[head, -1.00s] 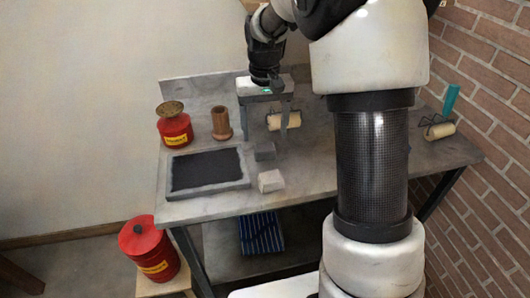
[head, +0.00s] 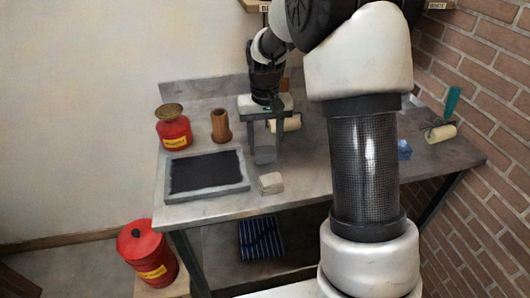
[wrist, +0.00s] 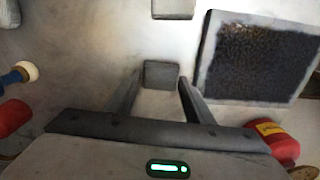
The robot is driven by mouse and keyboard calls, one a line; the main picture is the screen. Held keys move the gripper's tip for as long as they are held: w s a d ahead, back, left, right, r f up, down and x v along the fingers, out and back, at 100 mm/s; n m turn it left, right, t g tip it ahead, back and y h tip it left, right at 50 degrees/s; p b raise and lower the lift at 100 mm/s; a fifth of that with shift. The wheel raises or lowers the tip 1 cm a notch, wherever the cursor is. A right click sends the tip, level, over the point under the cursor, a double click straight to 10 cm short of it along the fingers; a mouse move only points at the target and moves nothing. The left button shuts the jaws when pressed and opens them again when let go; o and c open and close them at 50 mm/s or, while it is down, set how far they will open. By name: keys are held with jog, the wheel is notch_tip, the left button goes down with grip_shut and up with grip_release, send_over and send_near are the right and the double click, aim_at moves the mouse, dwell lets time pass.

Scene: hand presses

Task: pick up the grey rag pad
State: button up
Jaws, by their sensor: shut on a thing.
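The grey rag pad (head: 265,155) is a small grey block at the middle of the bench, right of the dark inked slab. My gripper (head: 264,146) reaches down from above, with a finger on each side of the pad. In the wrist view the pad (wrist: 161,75) sits between the two fingertips (wrist: 160,80), which are shut on it. Whether the pad touches the bench or is just off it, I cannot tell.
A paler block (head: 271,183) lies just in front of the pad. The framed dark slab (head: 205,172) lies to the left. A red can (head: 174,131) and a brown wooden piece (head: 221,126) stand behind it.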

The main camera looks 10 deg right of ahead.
aim_at(265, 149)
notch_tip(265, 149, up, 10)
jog(key=p, duration=0.2)
dwell(0.3)
